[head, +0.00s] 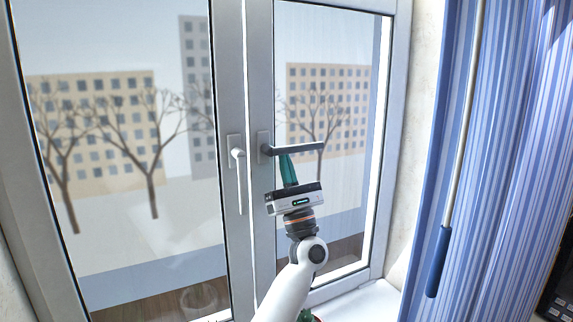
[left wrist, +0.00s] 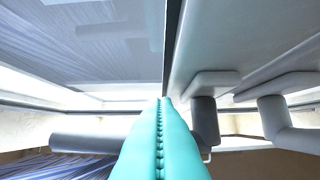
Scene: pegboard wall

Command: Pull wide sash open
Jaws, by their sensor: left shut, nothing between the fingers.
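The wide sash (head: 228,85) is the left one, with a light handle (head: 239,170) pointing down. The narrower right sash (head: 261,60) carries a dark grey handle (head: 300,149), turned level and pointing right. My left gripper (head: 285,157) is shut and empty, its teal fingers just under the dark handle's bar. Whether they touch it is unclear. In the left wrist view, the shut fingers (left wrist: 164,102) point ahead. The dark handle (left wrist: 204,122) is right of them, its bar partly hidden behind them, and the light handle (left wrist: 275,118) is farther right. My right gripper is not in view.
A blue striped curtain (head: 500,150) hangs on the right, with a blue-gripped rod (head: 438,260) in front of it. The white window sill (head: 360,302) lies below the right sash. A small green and red item at the bottom edge is mostly cut off.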

